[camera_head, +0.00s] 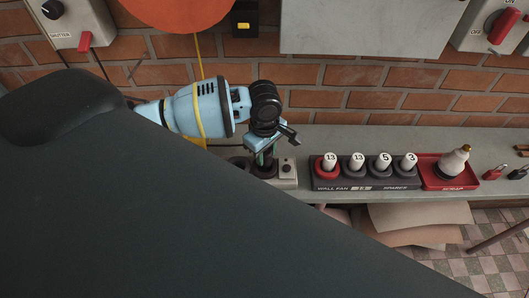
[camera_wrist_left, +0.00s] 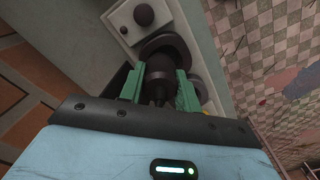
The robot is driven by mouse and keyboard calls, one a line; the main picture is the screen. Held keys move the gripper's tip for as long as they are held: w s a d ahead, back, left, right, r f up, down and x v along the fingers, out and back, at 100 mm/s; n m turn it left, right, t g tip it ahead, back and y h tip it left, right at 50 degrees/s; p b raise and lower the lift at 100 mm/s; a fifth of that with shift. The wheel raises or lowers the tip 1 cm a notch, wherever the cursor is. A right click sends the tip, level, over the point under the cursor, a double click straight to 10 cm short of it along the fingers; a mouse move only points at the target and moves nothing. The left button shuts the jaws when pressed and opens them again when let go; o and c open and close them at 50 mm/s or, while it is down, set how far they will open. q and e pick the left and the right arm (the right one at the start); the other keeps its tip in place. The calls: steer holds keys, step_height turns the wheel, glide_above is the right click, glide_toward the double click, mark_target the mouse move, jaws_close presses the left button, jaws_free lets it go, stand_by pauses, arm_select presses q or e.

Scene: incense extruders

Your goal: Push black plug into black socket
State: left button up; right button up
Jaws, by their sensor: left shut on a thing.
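My left gripper (camera_head: 262,160) points down at the bench beside a grey box with a small dark knob (camera_head: 287,168). Its green fingers also show in the left wrist view (camera_wrist_left: 160,90), shut on a dark, narrow-ended piece that looks like the black plug (camera_wrist_left: 159,82). A wider dark round part, apparently the black socket (camera_wrist_left: 166,46), lies just beyond the plug on the grey box. I cannot tell whether the plug touches it or sits inside it. In the head view the gripper hides most of both. My right gripper is not in view.
A dark rack (camera_head: 366,184) of white numbered pieces and a red tray (camera_head: 430,180) with a white bulb-like piece stand to the right. Red and black small items lie farther right. A brick wall is behind. My dark body covers the lower left.

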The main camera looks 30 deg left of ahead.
mark_target(265, 153)
arm_select(q)
steer(key=o, duration=0.6)
steer(key=shift+s+d+f+g, duration=0.1)
steer(key=shift+s+f, duration=0.1)
steer(key=shift+f, duration=0.2)
steer(key=shift+s+f+g, duration=0.1)
steer(key=shift+s+f, duration=0.15)
steer(key=shift+f, duration=0.2)
steer(key=shift+s+d+f+g, duration=0.1)
steer(key=shift+s+f, duration=0.1)
steer(key=shift+f, duration=0.2)
steer(key=o, duration=0.5)
steer(key=shift+w+a+r, duration=0.1)
steer(key=shift+w+r, duration=0.05)
steer(key=shift+r, duration=0.05)
steer(key=shift+c, duration=0.2)
steer(key=shift+r, duration=0.15)
steer(key=shift+w, duration=0.15)
step_height(265, 153, up, 8)
steer(key=shift+f, duration=0.1)
